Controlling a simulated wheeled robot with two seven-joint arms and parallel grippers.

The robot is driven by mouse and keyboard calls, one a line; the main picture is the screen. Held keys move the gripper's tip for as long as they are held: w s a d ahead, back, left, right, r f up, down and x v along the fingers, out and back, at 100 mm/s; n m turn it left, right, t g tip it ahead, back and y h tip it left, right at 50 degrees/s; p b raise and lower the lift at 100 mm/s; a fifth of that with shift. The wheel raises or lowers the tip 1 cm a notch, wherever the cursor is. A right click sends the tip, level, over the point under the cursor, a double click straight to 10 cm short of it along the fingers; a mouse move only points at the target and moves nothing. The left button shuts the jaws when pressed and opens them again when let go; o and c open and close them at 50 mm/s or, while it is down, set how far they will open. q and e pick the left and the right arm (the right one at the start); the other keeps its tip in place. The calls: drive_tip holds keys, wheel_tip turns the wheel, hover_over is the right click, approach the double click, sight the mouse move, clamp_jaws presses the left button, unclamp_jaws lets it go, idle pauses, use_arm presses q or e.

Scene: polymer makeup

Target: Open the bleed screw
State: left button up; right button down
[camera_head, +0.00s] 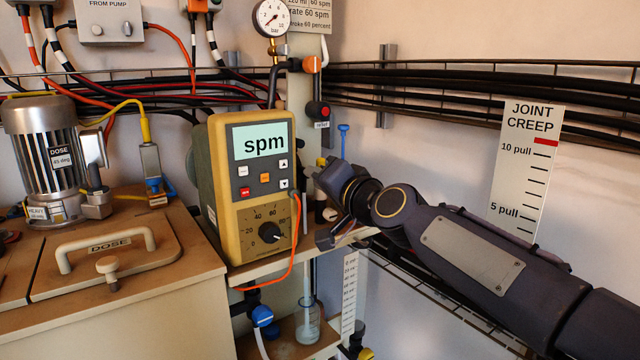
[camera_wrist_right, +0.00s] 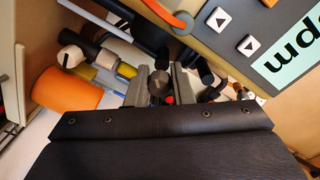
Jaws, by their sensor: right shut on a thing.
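My right gripper (camera_head: 322,205) reaches in from the right to the space just right of the yellow pump controller, above the shelf. In the right wrist view, its two grey fingers (camera_wrist_right: 160,88) are shut on a small dark round knob (camera_wrist_right: 159,84). The knob appears to be the bleed screw, but I see no label on it. A small red part (camera_wrist_right: 170,99) shows beside the knob. In the head view the gripper and controller largely hide the held part. My left gripper is in neither view.
The pump controller (camera_head: 252,180) with its "spm" display stands close left of the gripper. A blue T-handle (camera_head: 343,140) stands behind. In the wrist view, an orange cylinder (camera_wrist_right: 65,88) lies left.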

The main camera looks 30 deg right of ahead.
drive_tip(key=shift+f+n, duration=0.1)
drive_tip(key=shift+n, duration=0.9)
drive_tip(key=c, duration=1.3)
unclamp_jaws()
drive_tip(key=shift+s, duration=0.1)
drive_tip(key=s, duration=0.7)
drive_tip(key=shift+s+d, duration=0.1)
drive_tip(key=shift+s, duration=0.2)
